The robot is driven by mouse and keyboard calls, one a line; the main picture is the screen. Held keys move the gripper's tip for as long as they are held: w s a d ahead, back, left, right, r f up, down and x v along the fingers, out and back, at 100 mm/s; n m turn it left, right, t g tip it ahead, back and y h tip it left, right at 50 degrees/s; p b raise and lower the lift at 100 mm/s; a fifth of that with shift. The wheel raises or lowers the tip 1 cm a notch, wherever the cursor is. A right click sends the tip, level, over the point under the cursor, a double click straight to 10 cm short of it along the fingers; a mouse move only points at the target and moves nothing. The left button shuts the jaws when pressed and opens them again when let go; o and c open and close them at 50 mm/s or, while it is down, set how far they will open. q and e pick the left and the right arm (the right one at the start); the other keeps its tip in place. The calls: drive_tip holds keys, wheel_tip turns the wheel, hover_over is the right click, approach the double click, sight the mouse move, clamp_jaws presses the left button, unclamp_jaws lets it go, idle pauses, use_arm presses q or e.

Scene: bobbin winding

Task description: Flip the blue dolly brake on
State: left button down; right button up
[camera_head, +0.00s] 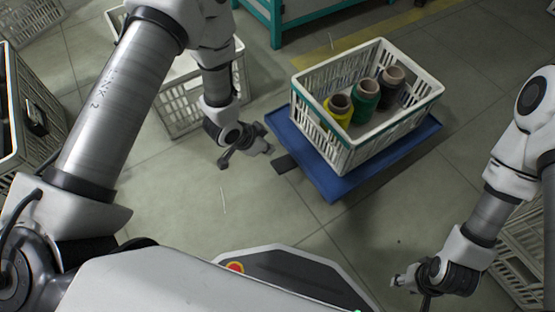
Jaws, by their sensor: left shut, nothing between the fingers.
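The blue dolly (341,187) stands on the floor right of centre, with a white crate on it. A dark flat brake pedal (285,163) sticks out from the dolly's left side. My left gripper (248,152) is shut and empty, just left of the pedal, with a small gap between them in the picture. I cannot tell its height above the floor. My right gripper (407,288) is at the lower right, away from the dolly; whether its fingers are open is unclear.
The white crate (378,149) holds yellow, green and dark thread bobbins. Another white crate (190,117) stands behind my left arm. More crates stand at the left edge and lower right (517,275). A teal-framed unit (277,22) is at the back. Floor in front of the dolly is clear.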

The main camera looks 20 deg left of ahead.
use_arm(q)
drive_tip(key=b, duration=0.6)
hover_over(277, 168)
drive_tip(key=w+d, duration=0.1)
drive_tip(key=f, duration=0.9)
drive_tip(key=shift+w, duration=0.2)
wheel_tip(277, 168, down, 2)
drive_tip(key=shift+s+a+f+b, duration=0.15)
drive_tip(key=shift+f+b, duration=0.1)
drive_tip(key=shift+b, duration=0.5)
drive_tip(key=shift+s+a+f+b, duration=0.1)
drive_tip(key=shift+f+b, duration=0.2)
drive_tip(key=shift+f, duration=0.2)
drive_tip(key=shift+r, duration=0.1)
drive_tip(key=shift+s, duration=0.1)
drive_tip(key=shift+s+a+f+t+h, duration=0.2)
drive_tip(key=shift+f+t+h, duration=0.1)
drive_tip(key=shift+f+t, duration=0.1)
drive_tip(key=shift+s+a+f+t+h, duration=0.1)
drive_tip(key=shift+s+f+t+h, duration=0.05)
drive_tip(key=shift+f+t+h, duration=0.2)
drive_tip(key=shift+s+a+f+t+h, duration=0.1)
drive_tip(key=shift+f+t+h, duration=0.25)
drive_tip(key=shift+t, duration=0.2)
drive_tip(key=shift+s+a+f+p, duration=0.15)
drive_tip(key=shift+f+p, duration=0.55)
drive_tip(key=shift+f, duration=0.15)
